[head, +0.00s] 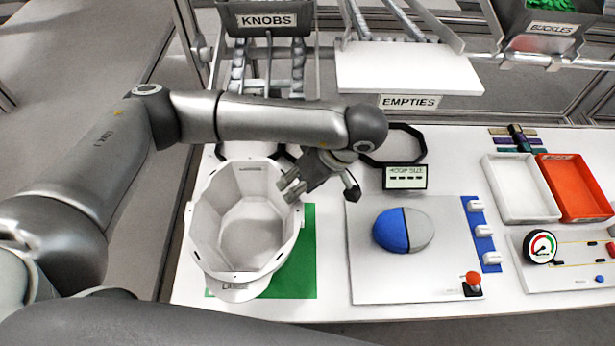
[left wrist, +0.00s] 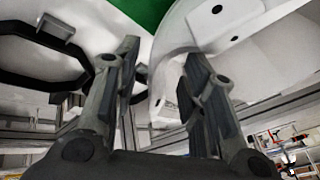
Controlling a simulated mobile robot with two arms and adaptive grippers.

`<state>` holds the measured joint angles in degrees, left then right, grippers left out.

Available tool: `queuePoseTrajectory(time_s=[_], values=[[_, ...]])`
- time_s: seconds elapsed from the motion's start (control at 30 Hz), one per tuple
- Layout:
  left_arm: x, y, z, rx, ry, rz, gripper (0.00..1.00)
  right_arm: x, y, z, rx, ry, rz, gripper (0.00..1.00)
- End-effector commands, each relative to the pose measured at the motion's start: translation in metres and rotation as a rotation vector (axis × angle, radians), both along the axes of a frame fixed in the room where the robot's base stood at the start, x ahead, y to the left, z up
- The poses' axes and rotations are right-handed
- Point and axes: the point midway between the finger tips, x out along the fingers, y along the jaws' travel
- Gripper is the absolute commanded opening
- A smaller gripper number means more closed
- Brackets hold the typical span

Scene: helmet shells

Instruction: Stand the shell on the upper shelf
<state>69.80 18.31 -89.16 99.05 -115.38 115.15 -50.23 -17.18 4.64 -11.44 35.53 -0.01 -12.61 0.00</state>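The white helmet shell (head: 203,225) lies open side up on a green mat (head: 308,255) at the left of the white table, its peak toward the near edge. My left gripper (head: 288,188) is at the shell's right rim, fingers pointing left. In the left wrist view the gripper (left wrist: 161,55) has its fingers spread, with the shell (left wrist: 275,60) behind and beside the right-hand finger. I cannot tell whether they touch. A white shelf board (head: 410,68) labelled EMPTIES is raised behind the table. My right gripper is out of view.
A KNOBS bin (head: 266,20) hangs at the back left and a BUCKLES bin (head: 545,28) at the back right. Black octagonal rings (head: 420,140) lie behind the mat. A panel with a blue-grey pad (head: 404,231), a white tray (head: 505,190) and a red tray (head: 577,185) fill the right.

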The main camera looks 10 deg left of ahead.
Motion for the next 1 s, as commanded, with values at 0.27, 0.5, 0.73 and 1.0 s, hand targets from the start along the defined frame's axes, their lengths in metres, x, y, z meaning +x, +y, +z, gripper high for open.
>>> queuePoseTrajectory(time_s=[0.27, 0.5, 0.73, 1.0], values=[[0.000, -0.018, 0.033, 0.000, -0.002, -0.001, 0.39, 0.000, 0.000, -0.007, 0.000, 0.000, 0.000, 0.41], [-0.001, -0.023, 0.043, 0.000, 0.000, 0.001, 0.39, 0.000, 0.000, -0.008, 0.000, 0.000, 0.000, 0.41], [-0.001, -0.023, 0.044, 0.001, 0.000, 0.001, 0.39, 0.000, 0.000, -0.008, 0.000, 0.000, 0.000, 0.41], [-0.001, -0.023, 0.043, 0.001, 0.000, 0.001, 0.39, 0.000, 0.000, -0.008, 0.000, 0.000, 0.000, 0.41]])
